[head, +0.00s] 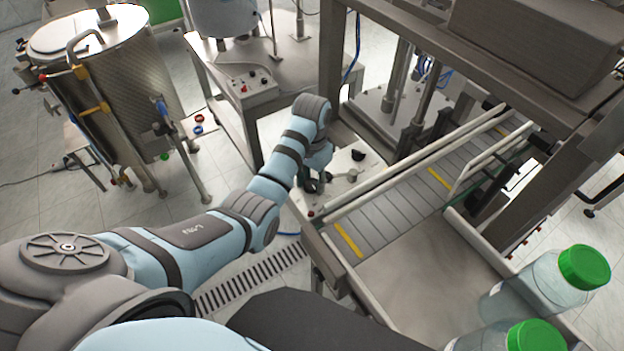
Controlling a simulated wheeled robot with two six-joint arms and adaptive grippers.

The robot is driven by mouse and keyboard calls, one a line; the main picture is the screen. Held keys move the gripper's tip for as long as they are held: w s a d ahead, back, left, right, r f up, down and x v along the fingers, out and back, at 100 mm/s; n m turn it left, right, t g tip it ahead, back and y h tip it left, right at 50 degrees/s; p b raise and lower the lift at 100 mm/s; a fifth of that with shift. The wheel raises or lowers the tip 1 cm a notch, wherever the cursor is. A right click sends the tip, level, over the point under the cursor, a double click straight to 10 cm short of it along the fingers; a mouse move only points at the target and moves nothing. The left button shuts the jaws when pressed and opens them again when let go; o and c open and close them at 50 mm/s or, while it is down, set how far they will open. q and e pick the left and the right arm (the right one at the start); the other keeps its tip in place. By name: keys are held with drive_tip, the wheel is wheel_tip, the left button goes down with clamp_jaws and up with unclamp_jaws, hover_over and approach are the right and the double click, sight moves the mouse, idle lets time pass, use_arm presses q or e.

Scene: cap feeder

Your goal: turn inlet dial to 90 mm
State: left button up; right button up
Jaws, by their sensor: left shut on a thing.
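My left arm reaches in from the left, and my left gripper (314,184) points down at the near left part of a pale control panel (338,192) beside the conveyor. The gripper is shut on what appears to be the inlet dial, which is mostly hidden behind the fingers and wrist. Its scale and setting cannot be read. A black knob (358,154) and a small silver knob (352,175) sit on the same panel, to the right of the gripper. A small red button (311,213) is near the panel's front corner. My right gripper is not in view.
A slatted conveyor (392,208) with rails and yellow marks runs right of the panel. Steel frame posts (331,70) stand behind it. Clear jars with green caps (584,267) are at lower right. A steel tank (110,85) stands at upper left.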

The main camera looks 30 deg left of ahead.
use_arm(q)
drive_tip(key=m, duration=0.5)
drive_tip(key=shift+r, duration=0.1)
drive_tip(key=m, duration=0.5)
drive_tip(key=shift+w+a, duration=0.1)
idle(0.5)
drive_tip(key=o, duration=0.9)
drive_tip(key=shift+r, duration=0.1)
drive_tip(key=shift+o, duration=1.2)
